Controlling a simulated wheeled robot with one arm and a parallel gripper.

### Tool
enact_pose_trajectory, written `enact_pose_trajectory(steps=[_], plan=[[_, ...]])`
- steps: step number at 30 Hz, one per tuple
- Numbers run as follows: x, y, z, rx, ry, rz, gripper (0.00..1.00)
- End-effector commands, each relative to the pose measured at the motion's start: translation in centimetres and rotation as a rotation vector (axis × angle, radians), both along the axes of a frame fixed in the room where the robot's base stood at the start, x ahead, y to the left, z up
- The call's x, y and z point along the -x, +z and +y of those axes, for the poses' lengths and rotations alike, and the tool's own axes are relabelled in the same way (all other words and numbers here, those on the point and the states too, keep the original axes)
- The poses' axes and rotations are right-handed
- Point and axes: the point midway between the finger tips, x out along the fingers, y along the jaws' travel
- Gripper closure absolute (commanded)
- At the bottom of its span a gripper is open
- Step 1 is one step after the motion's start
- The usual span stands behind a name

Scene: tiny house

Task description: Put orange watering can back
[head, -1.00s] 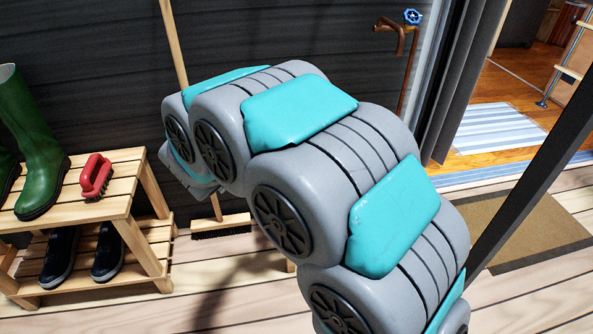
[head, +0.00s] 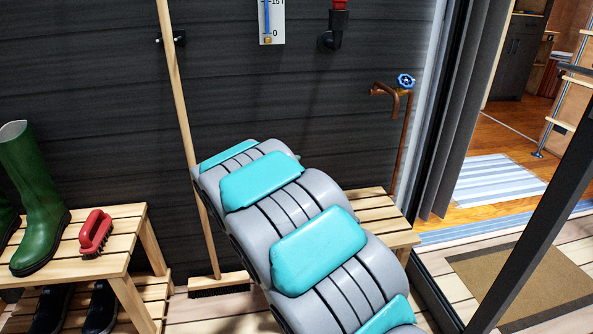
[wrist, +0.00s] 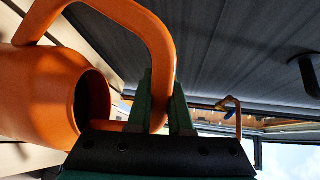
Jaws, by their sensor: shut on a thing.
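The orange watering can (wrist: 45,95) fills the left of the wrist view, with its round dark opening facing right and its curved handle arching over. My gripper (wrist: 160,100) is shut on the can's handle, which passes between the two dark green fingers. The can is tilted in the wrist view.
A wooden bench (head: 385,215) stands by the wall, partly behind my arm. A copper tap (head: 395,90) rises beside it. A broom (head: 185,130) leans on the wall. A shoe rack (head: 90,240) holds green boots (head: 38,190) and a red brush (head: 95,232). A doorway opens at right.

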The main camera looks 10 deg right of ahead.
Motion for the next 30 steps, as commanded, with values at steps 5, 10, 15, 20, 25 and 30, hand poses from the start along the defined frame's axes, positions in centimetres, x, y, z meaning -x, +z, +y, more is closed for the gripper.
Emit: enact_pose_trajectory(steps=[5,10,15,20,25,30], plan=[[-1.9,0.0,-1.2,0.0,-0.001,-0.003,1.0],[-2.3,-0.4,-1.4,0.0,0.003,-0.002,1.0],[-2.2,-2.4,-1.5,0.002,0.001,0.0,1.0],[-2.2,-3.6,-1.4,0.001,0.001,0.0,1.0],[-2.2,-3.7,-1.4,0.0,0.002,-0.002,1.0],[-2.2,-3.8,-1.4,0.0,0.002,-0.002,1.0]])
